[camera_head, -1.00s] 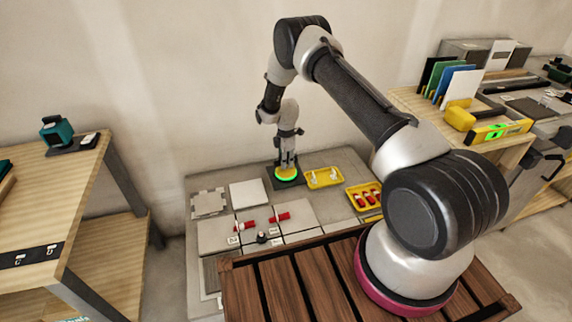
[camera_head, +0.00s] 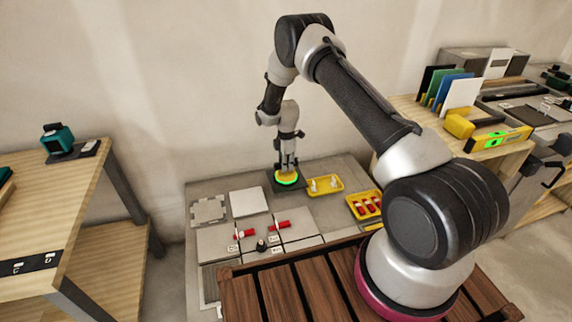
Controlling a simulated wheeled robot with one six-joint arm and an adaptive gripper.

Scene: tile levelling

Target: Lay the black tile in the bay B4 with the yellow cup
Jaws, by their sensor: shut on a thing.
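My gripper (camera_head: 287,162) points down and is shut on the yellow cup (camera_head: 287,176), which has a glowing green ring around its lower part. The cup is at the black tile (camera_head: 273,184), a dark square at the back of the grey worktop (camera_head: 340,167). The cup covers much of the black tile. I cannot tell whether the cup touches it or whether the tile rests on the worktop. Small white bay labels stand among the pale tiles in front, but they are too small to read, so I cannot tell which bay is B4.
A yellow tray (camera_head: 325,185) with white pieces lies just right of the cup. Another yellow tray (camera_head: 364,207) holds red pieces. Pale tiles (camera_head: 249,202) and red wedges (camera_head: 280,225) lie in front and left. Wooden benches flank the worktop, with a yellow level (camera_head: 500,139) at right.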

